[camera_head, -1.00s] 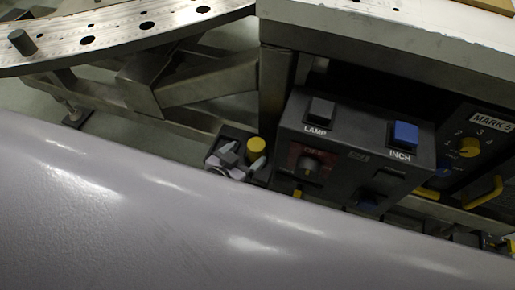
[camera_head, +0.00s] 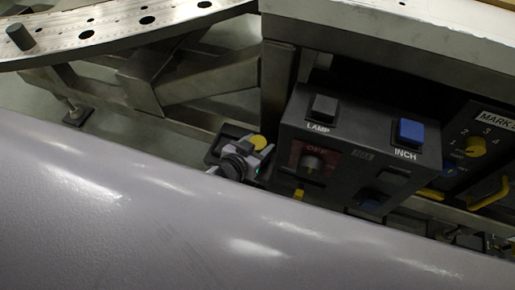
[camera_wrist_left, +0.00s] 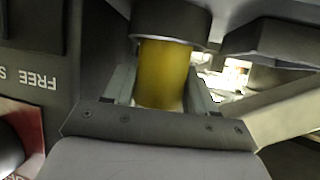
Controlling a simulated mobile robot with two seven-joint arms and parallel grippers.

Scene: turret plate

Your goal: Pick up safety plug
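The safety plug appears to be the yellow cylinder; its round yellow top (camera_head: 258,142) shows left of the dark control box in the head view. In the left wrist view the yellow cylinder (camera_wrist_left: 165,75) stands between my left gripper's two fingers (camera_wrist_left: 163,88), its far end at a dark round collar (camera_wrist_left: 172,22). My left gripper (camera_head: 250,160) is at the plug in the head view, its lower part hidden. The fingers flank the cylinder closely; I cannot tell whether they press on it. My right gripper is not in view.
The dark control box (camera_head: 345,150) with LAMP and INCH buttons stands close right of the plug. A MARK panel (camera_head: 478,140) with yellow knobs is farther right. A metal frame (camera_head: 277,85) and perforated round plate (camera_head: 115,25) are behind. A large pale surface blocks the lower head view.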

